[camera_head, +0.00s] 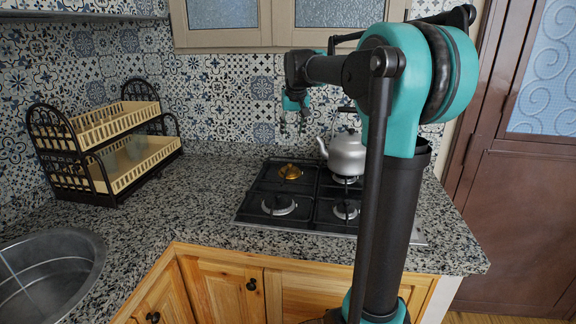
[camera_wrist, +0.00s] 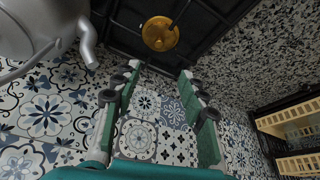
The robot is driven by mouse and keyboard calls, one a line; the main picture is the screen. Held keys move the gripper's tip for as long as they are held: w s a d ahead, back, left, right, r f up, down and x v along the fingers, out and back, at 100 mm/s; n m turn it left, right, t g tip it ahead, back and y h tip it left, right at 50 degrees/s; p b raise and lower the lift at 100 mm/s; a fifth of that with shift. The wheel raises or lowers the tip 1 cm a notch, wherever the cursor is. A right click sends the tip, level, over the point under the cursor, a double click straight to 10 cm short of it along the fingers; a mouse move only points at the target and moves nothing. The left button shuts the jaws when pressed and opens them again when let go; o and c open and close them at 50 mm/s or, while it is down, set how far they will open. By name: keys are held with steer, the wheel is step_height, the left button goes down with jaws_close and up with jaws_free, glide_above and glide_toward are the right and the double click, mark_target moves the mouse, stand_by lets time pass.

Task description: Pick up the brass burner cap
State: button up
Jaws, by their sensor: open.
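The brass burner cap (camera_head: 290,172) is a round golden disc on the back left burner of the black gas stove (camera_head: 262,190). In the wrist view the brass burner cap (camera_wrist: 160,33) shows at the top middle, beyond the fingertips and apart from them. My gripper (camera_head: 292,128) is raised above the back of the stove, close to the tiled wall. It also shows in the wrist view (camera_wrist: 158,72), with its two green fingers spread wide and nothing between them.
A grey kettle (camera_head: 347,154) stands on the back right burner, close beside the cap; it is at the upper left in the wrist view (camera_wrist: 38,28). A two-tier dish rack (camera_head: 122,150) stands at the left. A steel sink (camera_head: 50,272) is at the front left. Counter between rack and stove is clear.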

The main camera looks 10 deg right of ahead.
mark_target(290, 164)
steer(key=x, duration=1.7)
steer(key=shift+w+d+r, duration=0.1)
steer(key=shift+w, duration=0.3)
jaws_close()
